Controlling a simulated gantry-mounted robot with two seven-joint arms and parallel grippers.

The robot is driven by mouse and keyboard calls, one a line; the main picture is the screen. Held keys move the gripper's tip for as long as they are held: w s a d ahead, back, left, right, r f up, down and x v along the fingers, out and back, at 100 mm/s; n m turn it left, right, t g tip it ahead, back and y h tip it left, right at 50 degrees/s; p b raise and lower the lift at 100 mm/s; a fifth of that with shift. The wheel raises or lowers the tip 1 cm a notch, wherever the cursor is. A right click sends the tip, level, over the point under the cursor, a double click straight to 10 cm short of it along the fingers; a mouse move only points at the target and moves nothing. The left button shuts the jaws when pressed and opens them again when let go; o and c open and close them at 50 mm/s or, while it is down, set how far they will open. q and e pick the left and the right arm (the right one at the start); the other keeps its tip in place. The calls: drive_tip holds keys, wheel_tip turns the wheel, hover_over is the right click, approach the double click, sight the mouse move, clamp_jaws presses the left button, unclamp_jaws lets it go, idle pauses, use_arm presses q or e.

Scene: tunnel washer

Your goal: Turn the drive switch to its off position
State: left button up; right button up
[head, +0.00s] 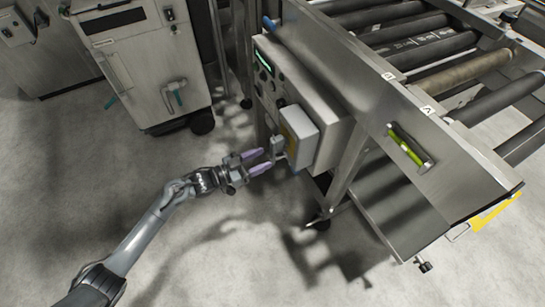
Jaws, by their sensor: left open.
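A control box (325,106) is mounted on the side of the roller conveyor's frame. A light grey box (304,123) with a yellow edge sticks out from its face. A small grey lever-like part (278,147) shows below left of that box; it looks like the drive switch, but its position is too small to read. My left gripper (265,160) is open, with its two purple fingers pointing right at this part. The fingertips are very close to it; I cannot tell whether they touch. My right gripper is not in view.
A roller conveyor (440,105) fills the upper right, with a metal side panel and legs below the box. A grey cabinet (143,62) with a teal-handled lever stands at upper left. The concrete floor between is clear.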

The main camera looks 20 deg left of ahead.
sight(271, 154)
use_arm(q)
drive_tip(key=b+x, duration=0.1)
drive_tip(key=x, duration=0.3)
drive_tip(key=shift+w, duration=0.3)
drive_tip(key=shift+w+d+b, duration=0.15)
drive_tip(key=shift+d+b, duration=0.15)
clamp_jaws()
